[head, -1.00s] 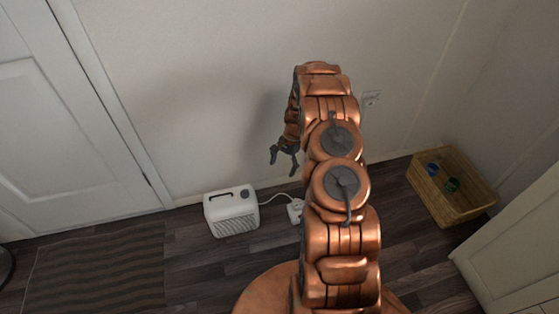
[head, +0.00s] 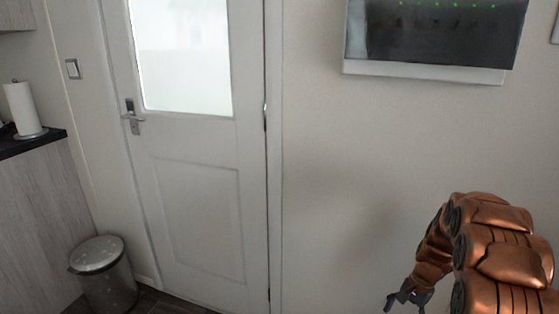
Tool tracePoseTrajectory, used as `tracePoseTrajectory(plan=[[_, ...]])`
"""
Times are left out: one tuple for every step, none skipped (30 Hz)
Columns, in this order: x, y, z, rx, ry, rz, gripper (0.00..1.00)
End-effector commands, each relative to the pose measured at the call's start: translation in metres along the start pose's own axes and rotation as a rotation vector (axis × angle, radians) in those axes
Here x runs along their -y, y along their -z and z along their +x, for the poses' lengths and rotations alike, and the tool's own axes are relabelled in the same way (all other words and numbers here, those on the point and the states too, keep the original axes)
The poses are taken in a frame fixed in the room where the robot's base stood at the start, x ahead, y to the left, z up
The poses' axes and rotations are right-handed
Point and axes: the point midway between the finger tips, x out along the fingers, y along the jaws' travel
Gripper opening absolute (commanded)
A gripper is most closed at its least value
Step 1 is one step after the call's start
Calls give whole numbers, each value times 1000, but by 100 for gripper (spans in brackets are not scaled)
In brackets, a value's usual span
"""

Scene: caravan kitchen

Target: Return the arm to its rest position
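My arm (head: 497,255), copper-coloured with several rounded links, rises at the lower right of the head view. It is bent over at the top, and its lower part is cut off by the picture edge. My gripper (head: 408,298) hangs at the arm's left side, near the bottom edge, with its dark fingers pointing down. The fingers look spread apart, and nothing shows between them. The fingertips are partly cut off by the frame.
A white door (head: 196,190) with a frosted pane stands left of centre. A metal bin (head: 103,275) stands on the floor beside it. A counter (head: 30,143) with a paper roll (head: 24,108) is at the far left. A dark-screened panel (head: 432,32) hangs on the wall above my arm.

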Motion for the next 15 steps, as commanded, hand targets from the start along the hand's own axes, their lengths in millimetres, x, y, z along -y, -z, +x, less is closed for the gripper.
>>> tracePoseTrajectory(plan=[[3,-15,-22,-8,-5,-27,83],[3,-23,-30,-10,-9,-43,83],[4,-34,-41,-13,-14,-62,83],[4,-42,-49,-16,-18,-77,83],[4,-50,-56,-16,-23,-92,83],[3,-62,-65,-17,-30,-113,83],[3,-69,-73,-20,-33,-128,83],[3,-77,-81,-24,-37,-143,83],[3,-88,-91,-26,-42,-163,83],[2,-96,-97,-28,-46,-179,83],[1,-105,-104,-30,-50,-194,83],[0,-116,-114,-32,-56,-213,83],[-1,-124,-120,-33,-60,-228,83],[-2,-132,-126,-36,-65,-244,83],[-4,-142,-136,-41,-69,-265,83]])
